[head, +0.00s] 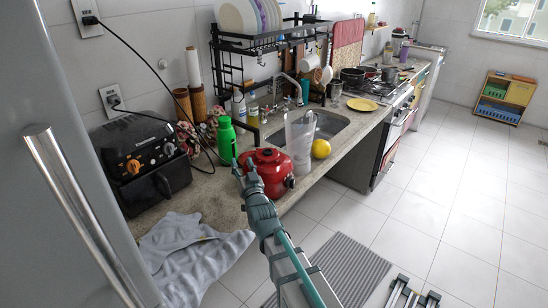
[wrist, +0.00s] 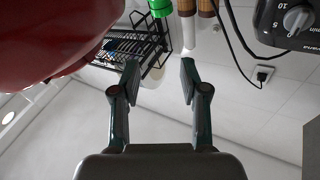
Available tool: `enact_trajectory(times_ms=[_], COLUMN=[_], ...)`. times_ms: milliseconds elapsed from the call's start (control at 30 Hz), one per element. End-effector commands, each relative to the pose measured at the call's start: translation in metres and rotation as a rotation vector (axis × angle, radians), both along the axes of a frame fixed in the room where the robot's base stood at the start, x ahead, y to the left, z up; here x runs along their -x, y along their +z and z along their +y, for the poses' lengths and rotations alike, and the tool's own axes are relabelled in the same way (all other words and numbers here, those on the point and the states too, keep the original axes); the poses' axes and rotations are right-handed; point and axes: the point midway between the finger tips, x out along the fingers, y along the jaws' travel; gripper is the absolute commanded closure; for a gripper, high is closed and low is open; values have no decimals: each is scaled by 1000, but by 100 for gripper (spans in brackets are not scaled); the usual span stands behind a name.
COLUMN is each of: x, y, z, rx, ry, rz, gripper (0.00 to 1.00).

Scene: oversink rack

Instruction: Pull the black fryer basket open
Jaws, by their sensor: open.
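A corner of the fryer with a grey knob (wrist: 285,20) shows at the upper right in the wrist view. My gripper (head: 240,168) is at the counter's front, to the right of the fryer and apart from it. In the wrist view my gripper (wrist: 160,75) is open, with nothing between its fingers.
A red pot (head: 268,170) is right beside my gripper and fills the upper left of the wrist view (wrist: 50,35). A green bottle (head: 226,140) stands between fryer and pot. A grey cloth (head: 190,250) lies on the counter before the fryer. A black cord hangs nearby.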

Motion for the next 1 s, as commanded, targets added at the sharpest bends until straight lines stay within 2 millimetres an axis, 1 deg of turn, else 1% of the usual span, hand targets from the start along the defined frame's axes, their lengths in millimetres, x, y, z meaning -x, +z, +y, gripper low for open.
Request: enact_trajectory(times_ms=[33, 300, 500, 700, 1000], x=[-4, -18, -25, -28, -29], y=[1, 9, 11, 13, 13], z=[-9, -49, -75, -88, -92], rx=[-9, -53, -77, -90, -94], ry=[-13, -76, -114, -134, -139], rz=[-4, -21, -27, -30, -31], gripper=[56, 56, 56, 56, 56])
